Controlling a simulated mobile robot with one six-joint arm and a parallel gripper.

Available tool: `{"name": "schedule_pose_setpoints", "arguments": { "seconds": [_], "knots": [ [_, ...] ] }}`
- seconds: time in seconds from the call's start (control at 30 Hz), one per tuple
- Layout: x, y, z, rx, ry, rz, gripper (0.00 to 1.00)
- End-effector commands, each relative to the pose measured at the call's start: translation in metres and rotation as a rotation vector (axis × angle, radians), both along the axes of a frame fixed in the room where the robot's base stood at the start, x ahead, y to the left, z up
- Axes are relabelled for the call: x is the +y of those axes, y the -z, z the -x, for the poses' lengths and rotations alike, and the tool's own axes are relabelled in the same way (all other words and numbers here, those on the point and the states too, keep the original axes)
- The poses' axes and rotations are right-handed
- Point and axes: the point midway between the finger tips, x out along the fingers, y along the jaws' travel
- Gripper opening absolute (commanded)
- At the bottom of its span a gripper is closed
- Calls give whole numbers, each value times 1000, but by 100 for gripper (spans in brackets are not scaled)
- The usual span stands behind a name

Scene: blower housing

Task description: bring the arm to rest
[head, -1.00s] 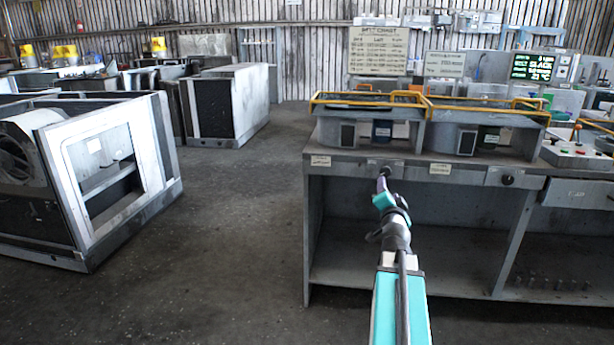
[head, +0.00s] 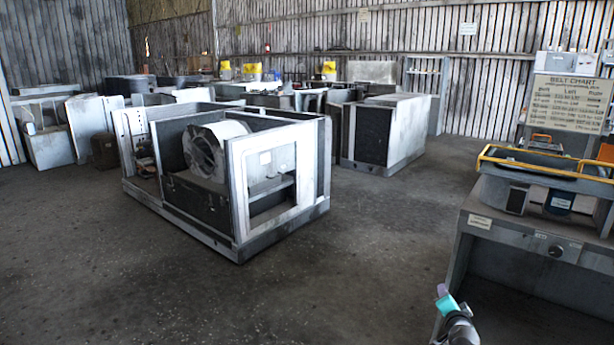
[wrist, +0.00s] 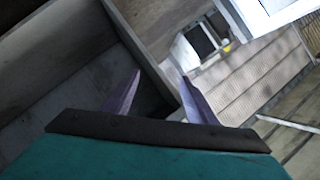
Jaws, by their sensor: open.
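My arm shows only in part at the bottom right of the head view, where the teal wrist piece (head: 447,304) stands in front of the workbench. In the wrist view my gripper (wrist: 160,80) has its two grey-purple fingers apart, with nothing between them. The fingers point past the edge of a grey panel or bench part. In the head view the fingertips are too small to make out clearly.
The workbench (head: 480,238) with yellow-railed bins (head: 545,165) stands at the right, a belt chart (head: 567,103) behind it. An open blower housing (head: 240,240) stands left of centre. The dark floor (head: 370,270) between them is clear.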

Motion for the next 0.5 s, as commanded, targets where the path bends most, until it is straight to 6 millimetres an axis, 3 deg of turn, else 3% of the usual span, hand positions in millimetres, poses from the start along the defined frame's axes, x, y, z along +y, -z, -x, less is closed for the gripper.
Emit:
{"name": "schedule_pose_setpoints", "arguments": {
  "seconds": [0.03,0.27,0.5],
  "knots": [
    [21,12,-1,37,-35,-4,52],
    [105,78,10,204,-188,-12,52],
    [189,147,46,401,-362,-11,52]
  ]
}}
